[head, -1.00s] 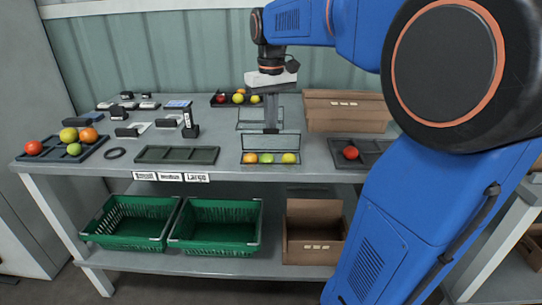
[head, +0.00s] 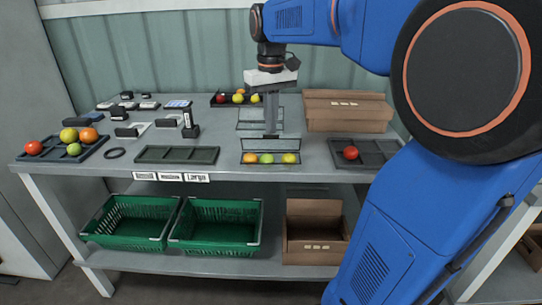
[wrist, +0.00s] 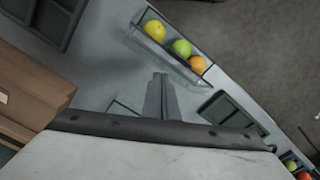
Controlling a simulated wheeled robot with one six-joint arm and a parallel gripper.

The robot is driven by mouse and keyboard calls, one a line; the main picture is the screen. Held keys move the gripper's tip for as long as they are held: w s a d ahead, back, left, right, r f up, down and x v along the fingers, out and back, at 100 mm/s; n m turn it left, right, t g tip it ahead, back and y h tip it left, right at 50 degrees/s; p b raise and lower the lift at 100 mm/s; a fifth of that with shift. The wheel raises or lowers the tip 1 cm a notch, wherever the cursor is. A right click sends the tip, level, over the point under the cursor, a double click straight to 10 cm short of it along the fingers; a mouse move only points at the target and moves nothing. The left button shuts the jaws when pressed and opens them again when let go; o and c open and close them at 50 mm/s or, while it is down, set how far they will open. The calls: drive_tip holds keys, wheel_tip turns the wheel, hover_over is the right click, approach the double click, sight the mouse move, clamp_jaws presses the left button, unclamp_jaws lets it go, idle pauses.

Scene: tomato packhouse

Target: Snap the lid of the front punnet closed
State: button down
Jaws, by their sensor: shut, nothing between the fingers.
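The front punnet (head: 270,163) is clear and stands near the table's front edge, holding a row of orange, green and yellow tomatoes. Its clear lid (head: 270,145) stands raised along the back side, not down over the tomatoes. My gripper (head: 270,135) is shut and empty, pointing down just behind the lid's top edge; I cannot tell whether it touches. In the wrist view the fingertips (wrist: 160,77) are beside the long side of the punnet (wrist: 172,57), whose tomatoes show uncovered.
A second clear punnet (head: 246,126) stands behind my gripper. A cardboard box (head: 347,118) is at the back right, with a dark tray (head: 378,158) before it. A dark empty tray (head: 177,155) lies left of the front punnet.

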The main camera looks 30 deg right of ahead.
wheel_tip(320, 180, up, 8)
drive_tip(key=shift+f, duration=0.2)
idle(0.6)
drive_tip(key=shift+s, duration=0.1)
idle(0.3)
